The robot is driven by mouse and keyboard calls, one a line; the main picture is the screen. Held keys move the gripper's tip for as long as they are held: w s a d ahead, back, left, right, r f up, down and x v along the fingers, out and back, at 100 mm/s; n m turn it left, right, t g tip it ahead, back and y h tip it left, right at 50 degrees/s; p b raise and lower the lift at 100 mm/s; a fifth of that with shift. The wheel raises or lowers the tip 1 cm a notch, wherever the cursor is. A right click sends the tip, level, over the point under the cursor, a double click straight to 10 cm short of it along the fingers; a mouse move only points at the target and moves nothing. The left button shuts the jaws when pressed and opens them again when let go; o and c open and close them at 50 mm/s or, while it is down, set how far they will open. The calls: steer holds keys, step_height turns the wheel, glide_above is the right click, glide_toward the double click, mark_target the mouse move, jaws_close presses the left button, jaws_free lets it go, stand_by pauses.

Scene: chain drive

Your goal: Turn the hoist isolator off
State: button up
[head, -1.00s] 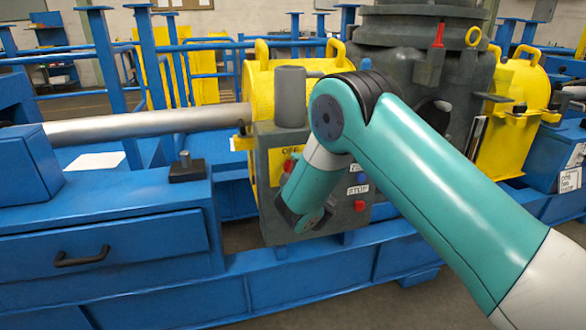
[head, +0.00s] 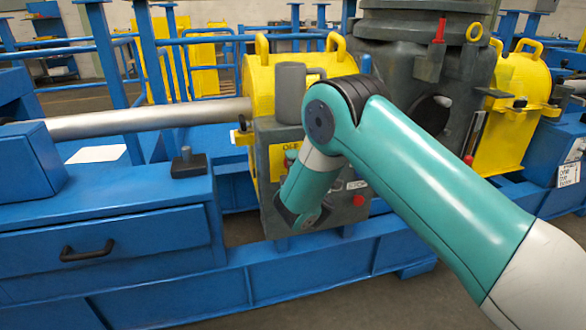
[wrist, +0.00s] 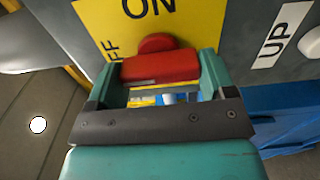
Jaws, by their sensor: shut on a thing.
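The isolator's red handle (wrist: 160,67) shows in the wrist view, in front of a yellow plate (wrist: 115,20) marked ON at the top and, partly hidden, OFF at its left. A rounded red part stands just behind the handle. My gripper (wrist: 159,75) is shut on the red handle, one teal finger at each end of it. In the head view my wrist and arm hide the handle, and only part of the yellow plate (head: 288,148) on the grey control box (head: 275,217) shows.
A white UP label (wrist: 283,35) and a pale button (wrist: 312,43) are right of the plate. In the head view a red button (head: 359,200) sits low on the box. Blue frame rails (head: 310,265) run below, and a silver shaft (head: 150,121) comes in from the left.

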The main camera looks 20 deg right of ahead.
steer(key=o, duration=0.9)
steer(key=s+b, duration=1.7)
steer(key=shift+s, duration=0.25)
